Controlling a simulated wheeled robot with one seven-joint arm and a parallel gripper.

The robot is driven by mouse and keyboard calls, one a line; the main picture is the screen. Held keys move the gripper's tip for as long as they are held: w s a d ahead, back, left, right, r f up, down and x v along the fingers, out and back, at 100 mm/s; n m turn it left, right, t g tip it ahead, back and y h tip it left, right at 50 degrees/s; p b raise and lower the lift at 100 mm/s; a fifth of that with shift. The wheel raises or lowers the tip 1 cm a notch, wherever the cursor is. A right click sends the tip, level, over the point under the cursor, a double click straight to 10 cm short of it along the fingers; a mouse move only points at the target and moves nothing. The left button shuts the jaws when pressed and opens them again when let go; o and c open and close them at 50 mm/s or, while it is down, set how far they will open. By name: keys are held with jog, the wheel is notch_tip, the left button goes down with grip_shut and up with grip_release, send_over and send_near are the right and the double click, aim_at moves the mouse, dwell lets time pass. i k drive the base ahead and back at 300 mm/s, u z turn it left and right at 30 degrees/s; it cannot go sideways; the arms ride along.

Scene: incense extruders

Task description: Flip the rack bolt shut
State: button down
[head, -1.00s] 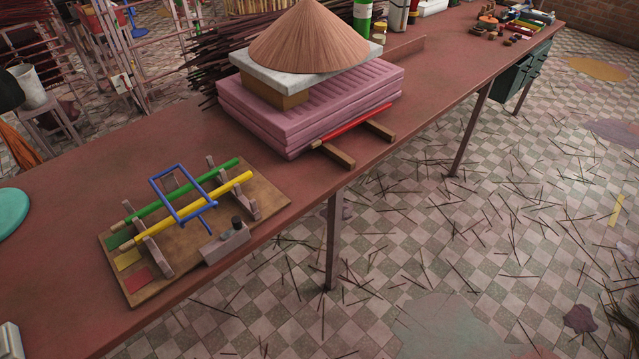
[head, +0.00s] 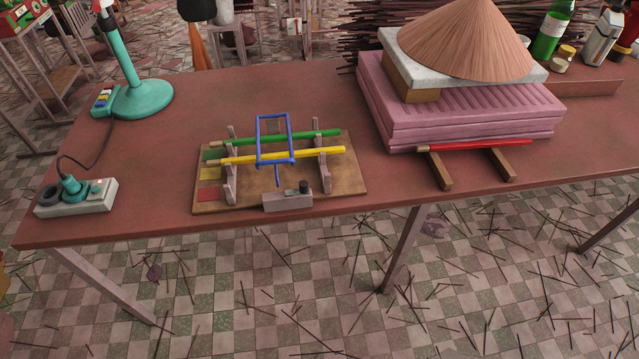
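The rack (head: 345,186) is a wooden board on the red table. Two notched uprights hold a green rod (head: 305,138) and a yellow rod (head: 325,153). A blue wire frame (head: 273,117) stands up around the rods, with a short blue tail hanging toward the front. At the board's front edge sits a grey block (head: 287,202) with a dark round knob (head: 304,187), which looks like the bolt. Its exact position is too small to tell. My gripper is not in view.
A red rod (head: 475,145) rests on two wooden bars right of the rack, beside pink slabs (head: 465,120) topped by a conical hat (head: 465,40). A power strip (head: 95,198) and teal lamp base (head: 145,98) stand left. The table between is clear.

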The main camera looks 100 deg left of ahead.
aim_at(304, 190)
jog(key=u, duration=4.05)
jog(key=i, duration=1)
